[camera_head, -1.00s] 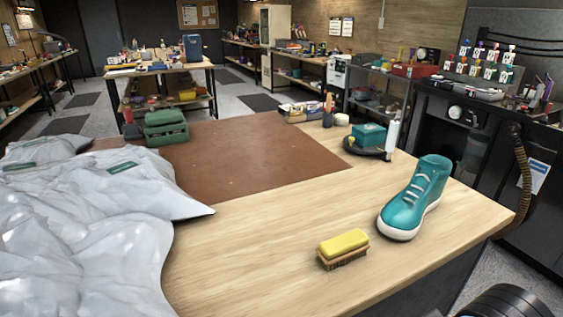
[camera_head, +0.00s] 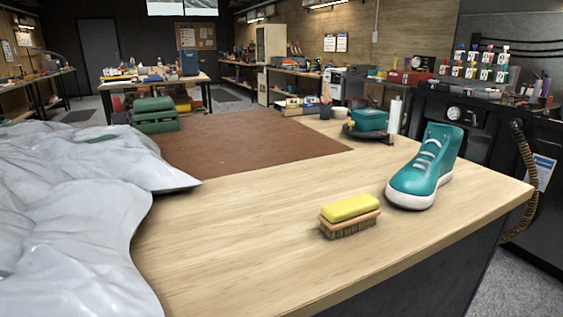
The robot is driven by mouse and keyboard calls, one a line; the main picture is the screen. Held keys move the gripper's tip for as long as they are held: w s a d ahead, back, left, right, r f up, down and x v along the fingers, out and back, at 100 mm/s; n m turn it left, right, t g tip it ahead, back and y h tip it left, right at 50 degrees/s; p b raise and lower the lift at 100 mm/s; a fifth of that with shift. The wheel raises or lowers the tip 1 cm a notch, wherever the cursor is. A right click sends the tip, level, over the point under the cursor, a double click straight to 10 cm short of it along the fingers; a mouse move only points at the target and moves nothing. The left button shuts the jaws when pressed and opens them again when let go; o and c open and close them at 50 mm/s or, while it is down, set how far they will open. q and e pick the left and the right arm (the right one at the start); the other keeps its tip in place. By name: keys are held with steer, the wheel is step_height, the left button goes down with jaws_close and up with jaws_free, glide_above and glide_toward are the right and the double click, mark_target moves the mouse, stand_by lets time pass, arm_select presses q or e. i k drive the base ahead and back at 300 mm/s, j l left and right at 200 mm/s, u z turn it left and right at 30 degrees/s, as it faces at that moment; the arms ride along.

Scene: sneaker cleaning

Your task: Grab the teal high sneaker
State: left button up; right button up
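The teal high sneaker (camera_head: 428,168) stands upright on the wooden table (camera_head: 260,235), near its right edge. It has a white sole and pale laces, and its toe points toward the lower left. Nothing is touching it. Neither of my grippers shows in the head view, so I cannot see whether they are open or shut.
A brush with a yellow top (camera_head: 349,214) lies left of the sneaker. A dark round tray (camera_head: 368,135) with a teal box (camera_head: 369,119) and a white bottle (camera_head: 394,115) is behind it. Crumpled grey-white sheeting (camera_head: 70,220) covers the left side. The table's front middle is clear.

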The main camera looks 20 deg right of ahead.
mark_target(414, 186)
steer(key=z, duration=1.5)
